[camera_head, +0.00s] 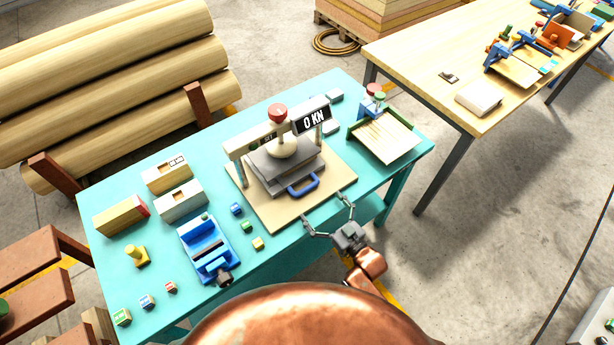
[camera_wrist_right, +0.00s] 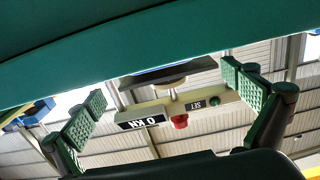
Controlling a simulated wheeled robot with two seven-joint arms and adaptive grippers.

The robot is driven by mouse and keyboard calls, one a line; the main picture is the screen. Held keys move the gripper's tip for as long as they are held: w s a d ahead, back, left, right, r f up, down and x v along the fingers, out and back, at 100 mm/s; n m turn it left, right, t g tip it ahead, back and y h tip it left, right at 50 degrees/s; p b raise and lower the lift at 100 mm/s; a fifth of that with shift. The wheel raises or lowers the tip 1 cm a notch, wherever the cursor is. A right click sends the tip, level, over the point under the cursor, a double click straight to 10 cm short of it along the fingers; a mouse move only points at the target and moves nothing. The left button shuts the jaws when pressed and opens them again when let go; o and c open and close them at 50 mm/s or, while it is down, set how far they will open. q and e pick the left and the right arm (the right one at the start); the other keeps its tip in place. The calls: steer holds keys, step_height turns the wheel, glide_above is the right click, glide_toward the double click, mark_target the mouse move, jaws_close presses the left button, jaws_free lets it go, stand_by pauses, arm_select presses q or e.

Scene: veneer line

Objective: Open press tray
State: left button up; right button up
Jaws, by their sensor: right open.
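The press (camera_head: 278,150) stands on a beige board (camera_head: 262,213) on the turquoise table, with a cream frame, a red knob and a display reading 0 KN. Its grey press tray (camera_head: 272,184) sits beneath the grey plates, with a blue handle (camera_head: 303,184) on its front. My right gripper (camera_head: 325,209) is open and empty by the board's front edge, apart from the handle, with its fingers toward the press. In the right wrist view the press frame (camera_wrist_right: 190,108) shows upside down beyond the open fingers (camera_wrist_right: 168,100). My left gripper is out of view.
A blue vise (camera_head: 206,248), small cubes and wooden-topped blocks (camera_head: 180,201) stand left of the press. A green-edged tray (camera_head: 386,138) with a light sheet lies to its right. Logs (camera_head: 120,80) lie behind on the left; another workbench (camera_head: 430,60) stands at the right.

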mark_target(309, 191)
steer(key=x, duration=0.4)
steer(key=shift+w+a+r, duration=0.1)
steer(key=shift+w+r, duration=0.1)
steer(key=shift+b+x, duration=0.3)
steer(key=shift+x, duration=0.95)
steer(key=shift+w+a+f, duration=0.1)
steer(key=shift+w, duration=0.1)
steer(key=shift+w+a, duration=0.15)
steer(key=shift+w, duration=0.05)
steer(key=c, duration=1.5)
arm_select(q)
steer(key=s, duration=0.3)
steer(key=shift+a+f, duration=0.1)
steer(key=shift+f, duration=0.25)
arm_select(e)
steer(key=shift+s, duration=0.1)
steer(key=shift+c, duration=0.4)
